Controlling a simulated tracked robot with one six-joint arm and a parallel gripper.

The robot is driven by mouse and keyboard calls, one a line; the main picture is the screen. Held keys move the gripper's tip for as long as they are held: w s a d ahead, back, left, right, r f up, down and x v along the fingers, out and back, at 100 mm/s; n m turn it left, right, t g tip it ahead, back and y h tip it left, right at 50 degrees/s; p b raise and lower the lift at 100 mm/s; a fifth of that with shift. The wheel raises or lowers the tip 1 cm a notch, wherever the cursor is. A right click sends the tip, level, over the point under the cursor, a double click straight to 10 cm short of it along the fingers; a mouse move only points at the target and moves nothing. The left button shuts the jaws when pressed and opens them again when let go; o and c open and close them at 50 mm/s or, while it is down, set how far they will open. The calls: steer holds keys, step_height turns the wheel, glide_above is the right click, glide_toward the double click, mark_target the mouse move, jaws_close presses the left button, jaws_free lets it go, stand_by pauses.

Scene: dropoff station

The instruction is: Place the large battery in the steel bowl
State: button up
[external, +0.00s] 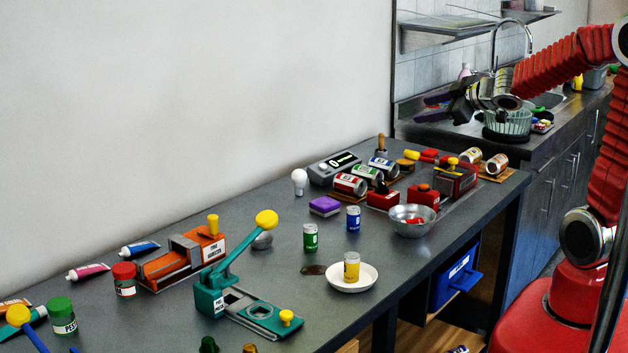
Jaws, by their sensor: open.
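The steel bowl (398,224) stands on the grey worktop near its front edge, right of centre, with small red and pale items inside. I cannot tell for certain which object is the large battery. Upright labelled cylinders nearby are a green one (310,237), a blue one (353,218) and a yellow one (351,267), which stands on a white plate (370,279). Larger labelled cylinders lie behind: red (350,184), green (366,173) and blue (383,167). My gripper (431,106) is open and empty, raised well above the worktop's far end, apart from everything there.
Red devices (423,195) stand just behind the bowl. A purple sponge-like block (325,206) and a light bulb (299,181) are left of them. A teal lever press (250,305) and an orange device (185,258) occupy the left. A dark spill (313,270) lies beside the plate.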

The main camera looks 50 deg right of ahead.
steer(key=s+a+f+m+g+y, duration=0.1)
steer(key=s+a+f+m+g, duration=0.1)
steer(key=s+a, duration=0.7)
steer(key=s+a+f+m+g+y, duration=0.1)
steer(key=s+a+f+m+g, duration=0.1)
steer(key=s+a+g, duration=0.3)
steer(key=s+a+f, duration=0.1)
steer(key=s+a, duration=0.3)
steer(key=s, duration=0.5)
steer(key=shift+s+f+m+g+y, duration=0.15)
steer(key=shift+f+m+g+y, duration=0.15)
steer(key=shift+m, duration=0.1)
